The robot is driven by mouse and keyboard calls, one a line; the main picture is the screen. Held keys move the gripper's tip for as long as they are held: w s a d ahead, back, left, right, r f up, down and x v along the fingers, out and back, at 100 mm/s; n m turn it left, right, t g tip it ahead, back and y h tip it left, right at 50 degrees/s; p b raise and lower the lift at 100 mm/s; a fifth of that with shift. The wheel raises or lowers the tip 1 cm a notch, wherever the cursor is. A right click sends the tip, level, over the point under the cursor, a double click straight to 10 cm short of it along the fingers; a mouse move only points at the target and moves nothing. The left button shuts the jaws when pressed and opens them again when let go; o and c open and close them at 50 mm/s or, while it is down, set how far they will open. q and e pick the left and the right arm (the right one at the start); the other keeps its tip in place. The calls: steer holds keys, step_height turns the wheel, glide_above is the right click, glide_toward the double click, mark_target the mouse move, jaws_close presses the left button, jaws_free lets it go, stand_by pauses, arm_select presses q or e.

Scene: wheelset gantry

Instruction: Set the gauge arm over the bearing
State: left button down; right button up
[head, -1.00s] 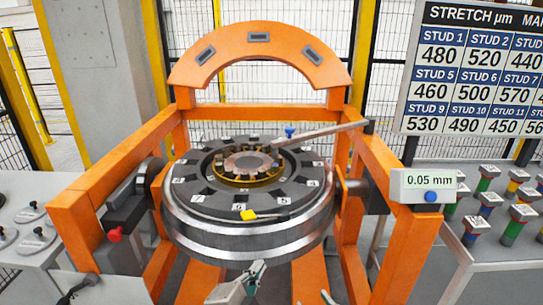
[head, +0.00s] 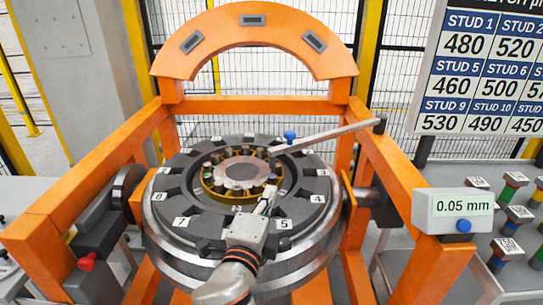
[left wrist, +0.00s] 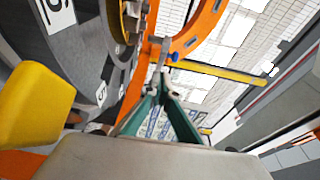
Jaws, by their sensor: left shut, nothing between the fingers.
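The gauge arm (head: 330,136) is a grey bar with a blue knob (head: 290,136). It runs from a pivot on the right orange rail, and its free end appears by the upper right edge of the bearing (head: 240,178). The bearing is a hub with a gold ring in the middle of the dark numbered wheel (head: 180,200). My left gripper (head: 269,196) is shut and empty over the wheel's front right, below the arm's free end in the picture. In the left wrist view its fingers (left wrist: 160,92) point towards the bar and blue knob (left wrist: 174,57). My right gripper is out of view.
The orange gantry frame (head: 250,105) surrounds the wheel, with an arch behind it. A gauge box (head: 450,210) reading 0.05 mm stands on the right rail. Coloured studs (head: 513,215) stand on the right table. A yellow piece (left wrist: 28,105) is close in the left wrist view.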

arm_select(q)
steer(key=shift+w+r, duration=0.1)
steer(key=shift+w, duration=0.1)
steer(key=shift+w+d+r, duration=0.1)
steer(key=shift+d, duration=0.05)
glide_toward(275, 156)
steer(key=w+d, duration=0.2)
steer(key=d, duration=0.2)
steer(key=shift+w+a+p, duration=0.2)
steer(key=shift+w+a, duration=0.4)
steer(key=shift+w, duration=0.3)
steer(key=shift+w+a+p, duration=0.15)
steer(key=shift+w+a, duration=0.45)
steer(key=shift+w, duration=0.35)
steer(key=w+a, duration=0.2)
steer(key=w, duration=0.1)
steer(key=w+a, duration=0.1)
steer(key=w, duration=0.1)
steer(key=shift+w+a, duration=0.1)
steer(key=shift+a, duration=0.05)
